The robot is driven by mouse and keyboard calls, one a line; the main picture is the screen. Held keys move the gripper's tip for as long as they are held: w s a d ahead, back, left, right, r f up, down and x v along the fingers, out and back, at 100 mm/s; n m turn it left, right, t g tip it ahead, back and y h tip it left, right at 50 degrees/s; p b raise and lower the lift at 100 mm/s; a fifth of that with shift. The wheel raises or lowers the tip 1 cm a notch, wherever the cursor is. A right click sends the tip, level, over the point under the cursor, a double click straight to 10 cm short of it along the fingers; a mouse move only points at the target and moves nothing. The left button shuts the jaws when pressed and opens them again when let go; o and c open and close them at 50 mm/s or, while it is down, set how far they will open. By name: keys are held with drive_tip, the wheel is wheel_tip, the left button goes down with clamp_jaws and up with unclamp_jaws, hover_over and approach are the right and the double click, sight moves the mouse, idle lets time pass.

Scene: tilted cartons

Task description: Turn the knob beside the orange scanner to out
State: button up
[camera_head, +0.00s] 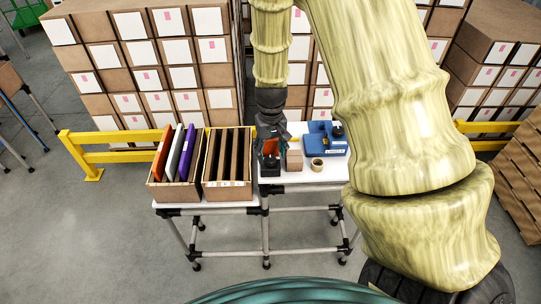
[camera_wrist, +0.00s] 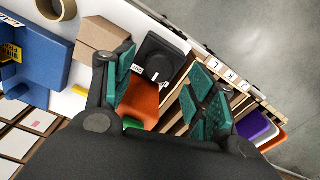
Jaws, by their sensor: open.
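The orange scanner (camera_wrist: 140,101) lies between my gripper's fingers in the wrist view. It also shows in the head view (camera_head: 271,147), partly hidden by my gripper. Beside it is a black box with a round black knob (camera_wrist: 161,56) on top, and small white labels sit at its near edge. In the head view the black box (camera_head: 269,165) is below my gripper. My gripper (camera_wrist: 164,66) is open with teal finger pads, above and around the scanner and knob box; I cannot tell whether it touches either.
A small carton (camera_head: 294,159), a tape roll (camera_head: 317,164) and a blue device (camera_head: 322,142) stand to the right on the white table. To the left are a slotted wooden bin (camera_head: 228,183) and a carton (camera_head: 174,193) holding orange, white and purple slabs. Stacked cartons and yellow rails stand behind.

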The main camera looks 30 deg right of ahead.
sight(271, 160)
drive_tip(key=shift+f+p, duration=0.3)
drive_tip(key=shift+f, duration=1.25)
drive_tip(key=c, duration=1)
